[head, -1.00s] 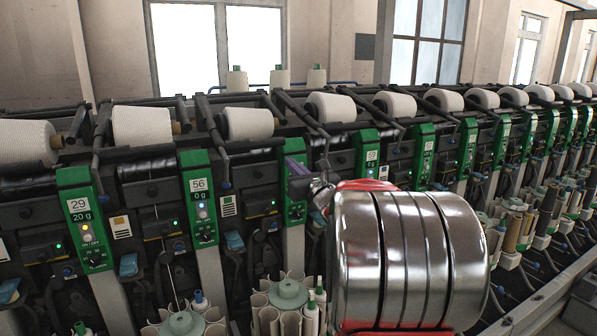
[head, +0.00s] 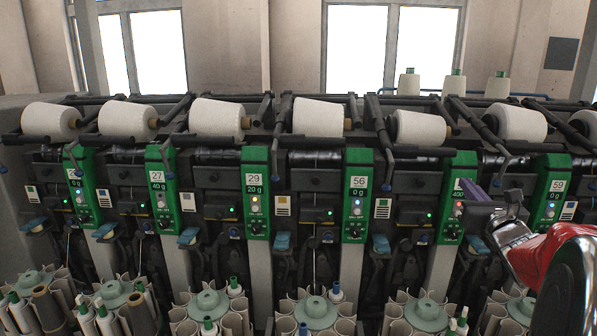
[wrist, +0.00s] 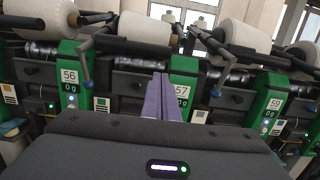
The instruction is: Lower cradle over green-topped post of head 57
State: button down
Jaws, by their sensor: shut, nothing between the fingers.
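Head 57 (wrist: 182,100) has a green panel on top of a grey post and shows in the wrist view; in the head view my fingers partly cover its panel (head: 451,230). Its white cone (head: 420,127) sits above and left of the panel, between the black cradle arms (head: 456,112). The cone (wrist: 146,28) is also in the wrist view; I cannot tell whether it touches the drum. My gripper (head: 467,186) is shut and empty, its purple fingers in front of the panel in the head view. In the wrist view the fingers (wrist: 161,98) stand just left of label 57.
Head 56 (head: 358,200) is on the left and head 59 (head: 550,190) on the right, with similar cones and hanging levers. Bobbin magazines (head: 318,308) stand low along the front. Spare cones (head: 454,85) stand behind the machine.

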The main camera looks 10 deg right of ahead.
jog(key=s+a+f+n+g+y, duration=0.4)
jog(key=a+f+n, duration=0.4)
jog(key=a+n, duration=0.3)
jog(key=s+a+f+n+g+y, duration=0.4)
jog(key=a+f+n, duration=0.45)
jog(key=a, duration=0.45)
jog(key=s+a+f+n+g+h, duration=0.1)
jog(key=s+a+f+n+g, duration=0.15)
jog(key=s+a+n, duration=0.4)
jog(key=s+a+f+n+g+h, duration=0.1)
jog(key=s+a+f+n+g, duration=0.2)
jog(key=s+n, duration=0.6)
jog(key=s+a+r+n+h, duration=0.1)
jog(key=s+a+r+n, duration=0.2)
jog(key=s+a+r, duration=0.1)
jog(key=shift+s+a+n, duration=0.25)
jog(key=shift+a+n, duration=0.15)
jog(key=shift+a, duration=0.1)
